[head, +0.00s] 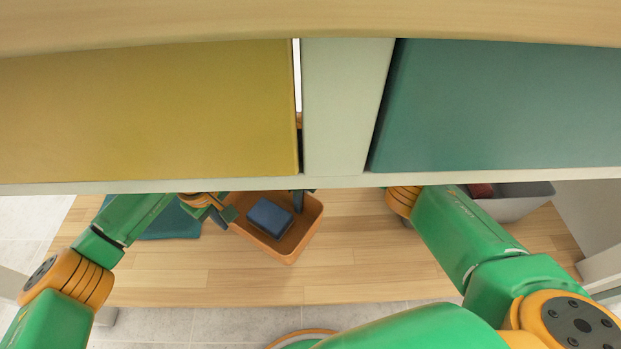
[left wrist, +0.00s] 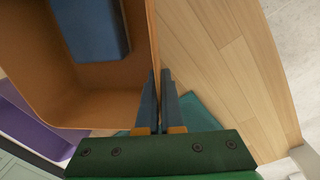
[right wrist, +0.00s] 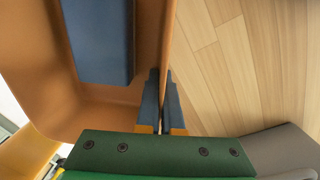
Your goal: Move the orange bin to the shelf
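The orange bin (head: 290,252) shows below the shelf unit's pale edge (head: 335,181) in the head view, over a wooden surface. A folded blue towel (head: 269,217) lies in it. My left gripper (head: 229,214) is at the bin's left rim. In the left wrist view its fingers (left wrist: 160,76) are closed on the bin's wall, one on each side. My right gripper (head: 303,194) is at the bin's far right rim, mostly hidden behind the shelf unit. In the right wrist view its fingers (right wrist: 162,75) are closed on the wall. I cannot tell whether the bin touches the surface.
A large ochre panel (head: 150,115) and a teal panel (head: 500,105) fill the upper head view. A grey bin (head: 520,203) with something red stands at right. A teal cloth (head: 170,225) lies at left. The wooden surface (head: 370,255) is clear right of the orange bin.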

